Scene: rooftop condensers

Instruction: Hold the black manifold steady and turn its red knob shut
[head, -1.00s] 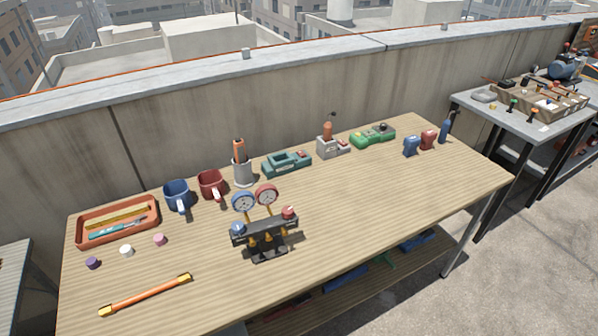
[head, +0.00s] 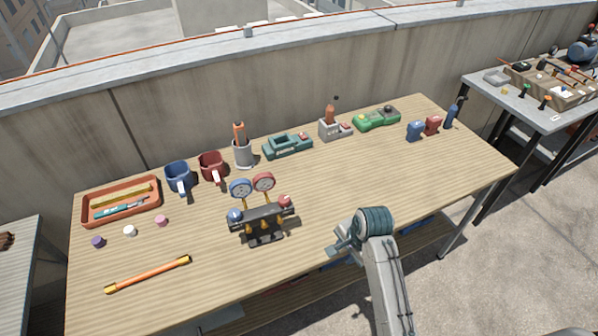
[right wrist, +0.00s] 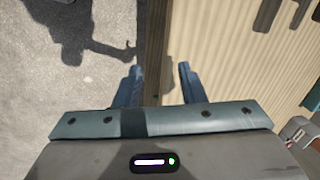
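The black manifold (head: 262,222) stands upright on the wooden workbench, near its middle. A blue-faced gauge (head: 241,188) and a red-faced gauge (head: 263,182) rise from it. Its red knob (head: 285,201) is at the right end and a blue knob (head: 235,215) at the left end. My right gripper (head: 338,250) is at the bench's front edge, right of the manifold and apart from it. In the right wrist view its two fingers (right wrist: 160,72) are spread with nothing between them, over the bench edge. My left gripper does not show.
An orange bar (head: 147,274) lies front left. The surface right of the manifold is clear.

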